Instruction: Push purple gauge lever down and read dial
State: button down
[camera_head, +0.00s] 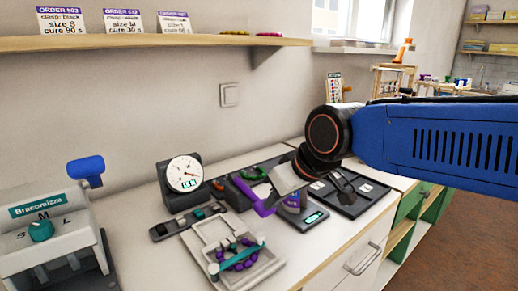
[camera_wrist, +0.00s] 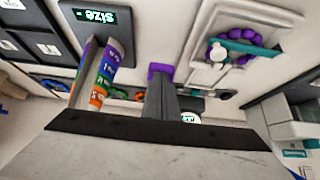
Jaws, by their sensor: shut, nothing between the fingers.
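The gauge is a dark block with a round white dial (camera_head: 184,173) and a small green display, at the back of the counter in the head view. Its needle and figures are too small to read. The purple lever (camera_head: 246,190) slants out to the right of the dial. My gripper (camera_head: 272,203) is at the lever's near end, with its fingers partly hidden. In the wrist view my gripper (camera_wrist: 161,82) is shut, and its tips meet or overlap the purple lever end (camera_wrist: 160,70); I cannot tell whether they touch. The dial (camera_wrist: 190,117) is mostly hidden there.
A white bead board (camera_head: 230,268) with a purple-beaded ring and teal bar lies in front. A size gauge (camera_head: 315,217) with a coloured cone stands close right of my gripper. The Bracomizza machine (camera_head: 45,235) stands left.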

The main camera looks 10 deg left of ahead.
jog(key=shift+s+d+f, duration=0.1)
jog(key=shift+f, duration=0.95)
